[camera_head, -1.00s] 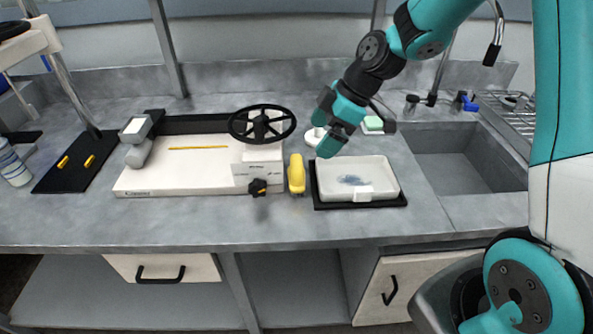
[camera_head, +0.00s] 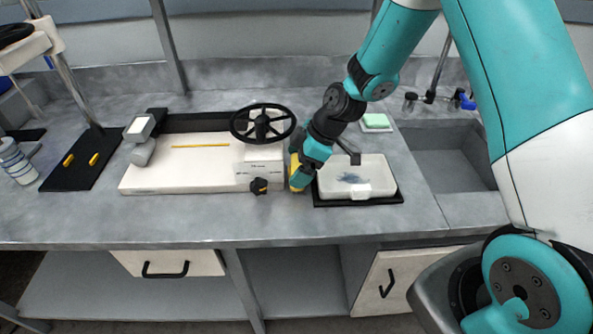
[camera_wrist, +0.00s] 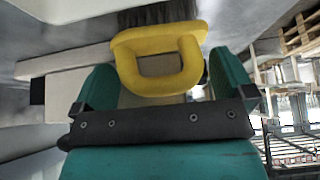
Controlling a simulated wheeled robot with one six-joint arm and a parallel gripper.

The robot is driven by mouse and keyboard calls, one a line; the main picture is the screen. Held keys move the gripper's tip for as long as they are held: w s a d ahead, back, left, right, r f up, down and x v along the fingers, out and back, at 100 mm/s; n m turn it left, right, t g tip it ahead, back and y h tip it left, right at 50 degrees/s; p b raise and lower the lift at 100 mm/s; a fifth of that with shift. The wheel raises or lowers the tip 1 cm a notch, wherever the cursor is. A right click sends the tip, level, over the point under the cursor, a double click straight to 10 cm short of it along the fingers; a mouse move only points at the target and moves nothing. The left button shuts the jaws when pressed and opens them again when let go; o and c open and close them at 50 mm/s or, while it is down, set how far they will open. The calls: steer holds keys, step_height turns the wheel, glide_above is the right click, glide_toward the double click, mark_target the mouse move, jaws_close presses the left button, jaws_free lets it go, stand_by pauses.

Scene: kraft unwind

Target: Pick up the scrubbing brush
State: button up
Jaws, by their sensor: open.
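The scrubbing brush (camera_head: 295,170) is yellow and stands on the counter between the white machine and the tray, partly hidden behind my gripper (camera_head: 303,168). In the wrist view its yellow loop handle (camera_wrist: 125,45) faces the camera, with dark bristles beyond it at the top. My gripper (camera_wrist: 163,80) is open there, with one teal finger on each side of the handle. The handle's lower part lies between the fingers. I cannot tell whether either finger touches it.
A white tray (camera_head: 333,192) on a black mat stands close to the right of my gripper. The white machine with a black handwheel (camera_head: 262,126) stands close to the left, with a black knob (camera_head: 259,186) at its front. A sink (camera_head: 450,165) is at the right.

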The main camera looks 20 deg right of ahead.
steer(key=c, duration=0.8)
steer(key=shift+r, duration=0.25)
